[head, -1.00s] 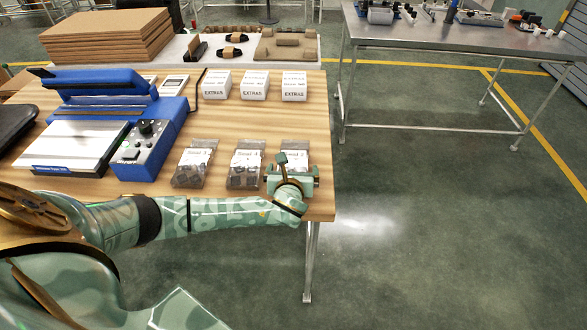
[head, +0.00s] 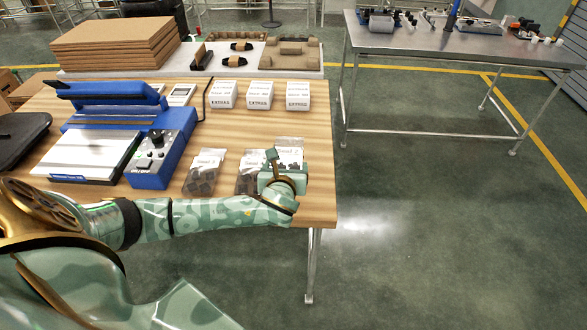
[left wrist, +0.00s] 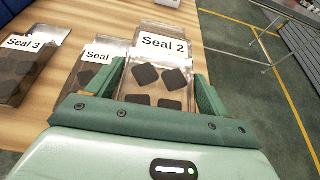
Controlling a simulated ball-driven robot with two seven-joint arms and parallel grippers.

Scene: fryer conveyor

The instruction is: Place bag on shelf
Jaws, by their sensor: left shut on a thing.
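My left gripper (head: 282,180) is at the front right of the wooden table, shut on a clear bag labelled "Seal 2" (head: 290,152). In the left wrist view, the bag (left wrist: 157,75) with dark square pieces lies between the two green fingers (left wrist: 162,90). The gripper hides its lower part in the head view, so I cannot tell whether it touches the table. A second bag (head: 249,172) is close on the left, partly behind the gripper. A "Seal 3" bag (head: 203,172) lies further left. My right gripper is not in view.
A blue and white sealing machine (head: 130,135) stands on the wooden table (head: 317,130). Three white "EXTRAS" boxes (head: 259,95) stand behind the bags. Cardboard sheets (head: 115,38) are stacked at the back left. A metal table (head: 460,45) is at the back right, with open floor before it.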

